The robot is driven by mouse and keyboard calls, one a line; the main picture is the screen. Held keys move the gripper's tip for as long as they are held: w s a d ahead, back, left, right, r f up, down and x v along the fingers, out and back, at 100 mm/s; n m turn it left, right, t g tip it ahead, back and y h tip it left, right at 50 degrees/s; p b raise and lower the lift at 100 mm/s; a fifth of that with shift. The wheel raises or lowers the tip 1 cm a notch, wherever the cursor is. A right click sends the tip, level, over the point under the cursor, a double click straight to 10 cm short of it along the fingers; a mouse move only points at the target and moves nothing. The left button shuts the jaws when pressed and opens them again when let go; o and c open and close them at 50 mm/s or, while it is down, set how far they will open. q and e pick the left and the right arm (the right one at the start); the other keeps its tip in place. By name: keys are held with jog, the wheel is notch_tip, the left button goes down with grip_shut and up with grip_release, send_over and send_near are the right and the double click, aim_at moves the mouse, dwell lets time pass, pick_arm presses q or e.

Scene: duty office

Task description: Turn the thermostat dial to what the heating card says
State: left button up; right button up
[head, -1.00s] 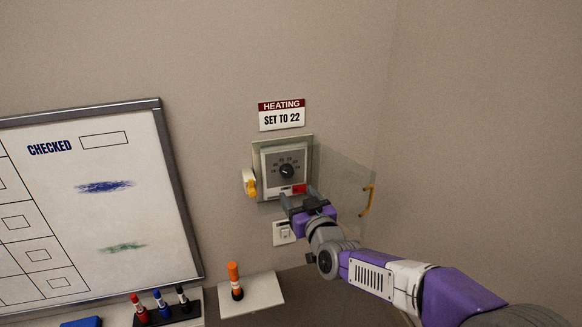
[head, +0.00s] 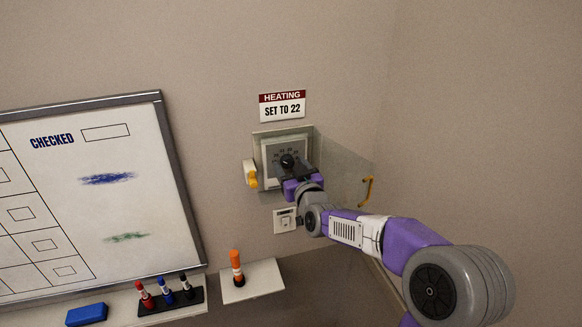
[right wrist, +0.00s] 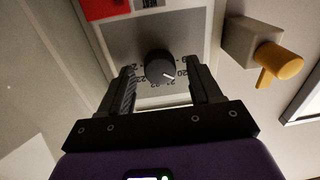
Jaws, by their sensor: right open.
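The heating card (head: 282,106) on the wall reads "HEATING SET TO 22". Below it is the thermostat (head: 271,147), a grey box with a round black dial (head: 287,160). My right gripper (head: 294,169) is open in front of the dial and hides the lower part of the box. In the right wrist view the dial (right wrist: 158,65) lies between the two fingers of my gripper (right wrist: 161,72), with a gap on each side. Its white mark points to the lower right, near 20 or 21; I cannot tell exactly. My left gripper is not in view.
A clear cover (head: 342,165) with a yellow handle (head: 367,190) stands open right of the thermostat. A yellow lever (head: 252,176) is on its left, a switch (head: 285,220) below. A shelf (head: 263,283) holds an orange marker (head: 236,266). A whiteboard (head: 160,190) hangs left.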

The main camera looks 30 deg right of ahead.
jog(key=c, duration=1)
jog(key=shift+f+m+b, duration=0.1)
jog(key=shift+m+b, duration=0.2)
jog(key=shift+b, duration=0.4)
jog(key=shift+c, duration=0.2)
jog(key=m+b, duration=0.7)
jog(key=b, duration=0.2)
jog(key=shift+f+m+b, duration=0.15)
jog(key=shift+m+b, duration=0.15)
jog(key=shift+b, duration=0.05)
jog(key=m+b, duration=0.1)
jog(key=m, duration=0.1)
jog(key=shift+m+h+b, duration=0.3)
jog(key=shift+b, duration=0.1)
jog(key=shift+m+b, duration=0.8)
jog(key=shift+m, duration=1.2)
jog(key=o, duration=1)
jog(key=shift+o, duration=0.2)
